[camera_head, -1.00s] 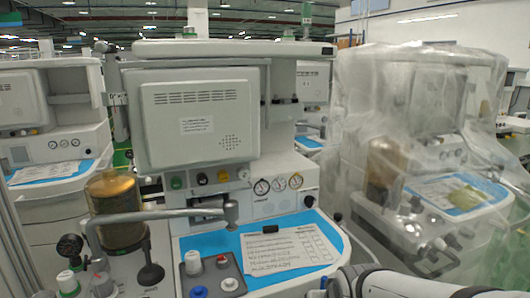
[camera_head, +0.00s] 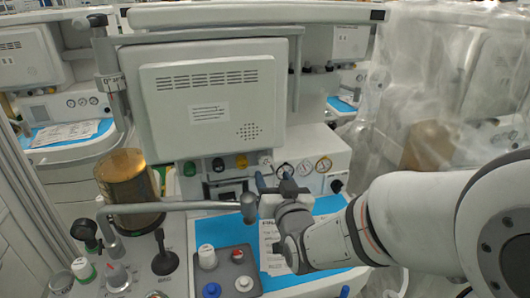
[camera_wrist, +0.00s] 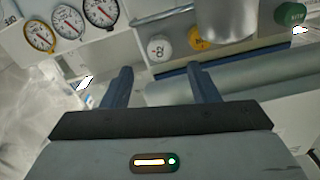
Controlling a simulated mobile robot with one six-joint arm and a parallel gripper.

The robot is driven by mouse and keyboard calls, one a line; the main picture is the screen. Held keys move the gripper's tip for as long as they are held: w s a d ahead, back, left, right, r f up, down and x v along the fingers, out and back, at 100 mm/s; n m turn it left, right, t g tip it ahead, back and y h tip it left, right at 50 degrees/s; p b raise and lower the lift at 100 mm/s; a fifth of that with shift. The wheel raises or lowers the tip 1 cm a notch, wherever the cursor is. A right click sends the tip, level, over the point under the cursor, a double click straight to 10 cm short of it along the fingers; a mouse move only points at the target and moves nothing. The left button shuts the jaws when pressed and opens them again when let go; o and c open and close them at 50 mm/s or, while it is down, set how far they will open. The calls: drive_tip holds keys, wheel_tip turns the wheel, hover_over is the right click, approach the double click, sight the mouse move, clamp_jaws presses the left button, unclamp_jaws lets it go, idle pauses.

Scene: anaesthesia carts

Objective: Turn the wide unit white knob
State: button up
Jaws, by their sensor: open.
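A row of round knobs sits on the front panel under the screen of the middle cart. The white knob (camera_head: 265,159) is at the row's right end, beside the gauges. In the wrist view, the white knob (camera_wrist: 159,46), marked O2, shows just beyond the fingertips and roughly centred between them. My gripper (camera_wrist: 158,72) is open and empty, its two fingers apart and pointing toward the panel. In the head view my gripper (camera_head: 272,184) is just below and in front of the white knob, apart from it. The gap to the knob is hard to judge.
A yellow knob (camera_wrist: 200,38) and a green knob (camera_wrist: 290,12) are in the same row. Gauges (camera_head: 304,168) sit beside the white knob. A grey horizontal tube (camera_head: 175,206) ends close to my gripper. A plastic-covered cart (camera_head: 430,90) stands at the right.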

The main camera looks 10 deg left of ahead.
sight(266, 161)
drive_tip(key=p+x, duration=0.1)
drive_tip(key=x, duration=0.7)
drive_tip(key=shift+s+d, duration=0.1)
drive_tip(key=c, duration=1)
drive_tip(key=shift+o, duration=0.2)
drive_tip(key=b, duration=0.2)
drive_tip(key=shift+f+m+b, duration=0.3)
drive_tip(key=shift+m+b, duration=0.05)
drive_tip(key=shift+m, duration=0.05)
drive_tip(key=shift+m+b, duration=0.4)
drive_tip(key=shift+b, duration=0.4)
drive_tip(key=shift+r, duration=0.3)
drive_tip(key=o, duration=1)
drive_tip(key=shift+c, duration=0.2)
drive_tip(key=b+v, duration=0.1)
drive_tip(key=v, duration=0.6)
drive_tip(key=shift+s, duration=0.35)
